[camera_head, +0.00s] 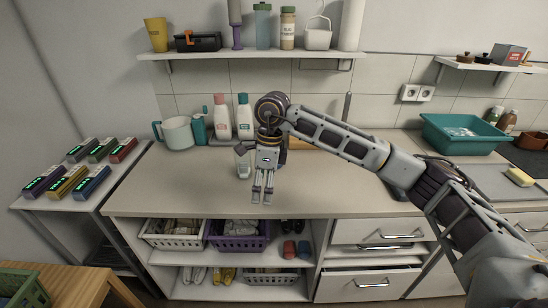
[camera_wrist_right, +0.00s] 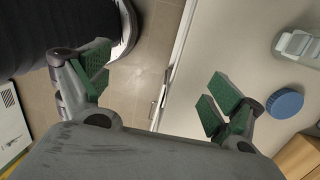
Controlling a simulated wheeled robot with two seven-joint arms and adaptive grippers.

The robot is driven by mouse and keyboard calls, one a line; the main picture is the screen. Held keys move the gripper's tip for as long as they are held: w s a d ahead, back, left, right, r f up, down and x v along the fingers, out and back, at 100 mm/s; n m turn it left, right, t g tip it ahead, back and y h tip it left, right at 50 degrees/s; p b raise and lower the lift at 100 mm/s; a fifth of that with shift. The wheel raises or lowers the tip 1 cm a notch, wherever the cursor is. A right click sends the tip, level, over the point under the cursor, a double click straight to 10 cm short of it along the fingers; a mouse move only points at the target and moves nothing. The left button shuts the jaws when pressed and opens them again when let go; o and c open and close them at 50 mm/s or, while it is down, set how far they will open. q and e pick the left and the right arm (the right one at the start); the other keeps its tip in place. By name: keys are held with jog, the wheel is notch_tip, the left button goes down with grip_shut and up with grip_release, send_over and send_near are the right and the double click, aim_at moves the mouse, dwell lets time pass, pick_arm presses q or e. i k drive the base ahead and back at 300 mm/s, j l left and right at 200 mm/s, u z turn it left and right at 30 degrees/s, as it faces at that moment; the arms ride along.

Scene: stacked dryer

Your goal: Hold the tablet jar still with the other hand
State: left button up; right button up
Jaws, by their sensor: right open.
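My right gripper (camera_head: 262,196) hangs fingers down over the front part of the counter. In the right wrist view the right gripper (camera_wrist_right: 158,88) is open, with nothing between its green-padded fingers. A pale, see-through container (camera_wrist_right: 298,45), which may be the tablet jar, is cut off by the right edge of that view, outside the fingers. A round blue lid (camera_wrist_right: 285,103) is close to it. In the head view a small whitish container (camera_head: 243,165) stands just left of and behind the gripper; I cannot tell whether it is the same one. My left gripper is not in view.
Pink-capped (camera_head: 222,118) and white (camera_head: 244,116) bottles and a pale pitcher (camera_head: 177,133) stand at the counter's back left. A teal tub (camera_head: 463,138) is at the right. The counter (camera_head: 190,190) is clear at front left. Baskets (camera_head: 238,237) sit on shelves below.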

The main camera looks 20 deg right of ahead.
aim_at(243, 164)
jog(key=i+l, duration=0.2)
jog(key=i, duration=0.25)
jog(key=i+l, duration=0.2)
jog(key=i, duration=0.3)
